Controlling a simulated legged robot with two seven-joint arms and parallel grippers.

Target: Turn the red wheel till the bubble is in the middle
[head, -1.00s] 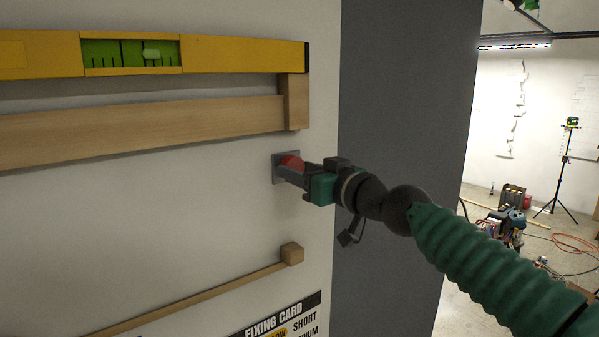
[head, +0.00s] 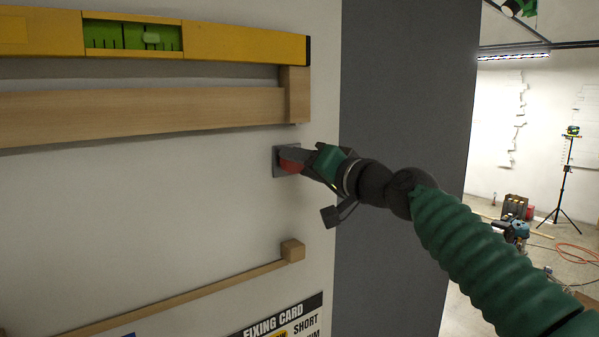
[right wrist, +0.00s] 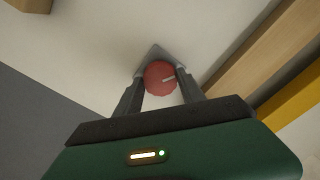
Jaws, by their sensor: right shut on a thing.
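The red wheel (head: 291,160) sits on a grey square plate (head: 279,170) on the white wall panel. My right gripper (head: 293,159) is shut on the wheel, its fingers partly hiding it. The right wrist view shows the round red wheel (right wrist: 160,78) between the two fingers, with a pale mark toward its right side. The yellow spirit level (head: 240,42) lies along a wooden rail (head: 200,105), up and left of the wheel. In its green vial (head: 105,36) the pale bubble (head: 151,38) is right of the middle. My left gripper is not in view.
A thin wooden batten (head: 200,286) with an end block (head: 292,251) runs below the wheel. A fixing card (head: 280,320) is at the bottom. The panel ends at a dark grey wall (head: 400,100) on the right. A tripod (head: 565,180) stands far off.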

